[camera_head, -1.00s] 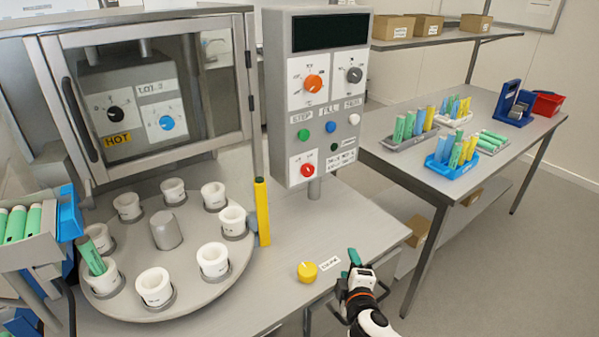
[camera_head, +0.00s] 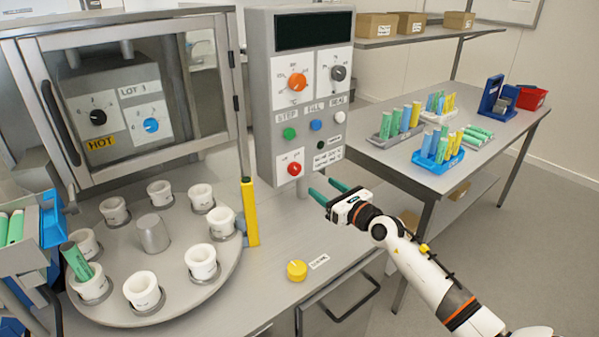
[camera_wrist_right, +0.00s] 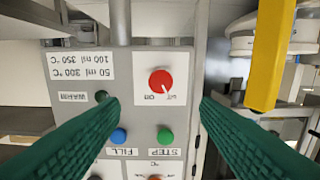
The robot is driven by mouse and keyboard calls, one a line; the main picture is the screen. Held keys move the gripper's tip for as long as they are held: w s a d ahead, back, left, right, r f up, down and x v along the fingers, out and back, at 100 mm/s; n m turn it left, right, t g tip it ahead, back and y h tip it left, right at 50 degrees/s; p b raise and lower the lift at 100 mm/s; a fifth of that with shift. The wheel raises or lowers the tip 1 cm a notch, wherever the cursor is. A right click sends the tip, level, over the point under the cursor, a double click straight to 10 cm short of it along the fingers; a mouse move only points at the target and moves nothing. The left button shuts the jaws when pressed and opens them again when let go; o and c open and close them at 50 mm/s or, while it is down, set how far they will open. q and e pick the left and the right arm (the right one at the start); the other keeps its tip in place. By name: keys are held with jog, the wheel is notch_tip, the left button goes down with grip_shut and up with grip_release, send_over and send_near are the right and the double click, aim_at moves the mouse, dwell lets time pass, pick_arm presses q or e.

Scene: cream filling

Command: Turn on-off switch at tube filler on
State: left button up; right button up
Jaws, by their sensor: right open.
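The tube filler's grey control panel (camera_head: 300,95) stands at the middle of the head view. Its red on-off knob (camera_head: 294,169) is at the panel's lower left, and the same knob shows upside down in the right wrist view (camera_wrist_right: 161,83). My right gripper (camera_head: 328,190) is open and empty, just below and right of the panel, apart from the knob. In the wrist view its green fingers (camera_wrist_right: 160,110) stand on both sides of the knob. My left gripper is not in view.
A yellow post (camera_head: 250,212) stands left of the panel, beside a turntable (camera_head: 205,295) with white cups. A yellow button (camera_head: 297,270) sits on the front of the bench. A second table (camera_head: 395,165) with tube racks is at the right.

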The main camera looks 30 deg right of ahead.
aim_at(297, 169)
jog(key=w, duration=0.3)
jog(key=w+b, duration=0.1)
jog(key=w, duration=0.3)
jog(key=w+a, duration=0.1)
jog(key=w, duration=0.3)
jog(key=shift+b, duration=0.35)
jog(key=c, duration=1)
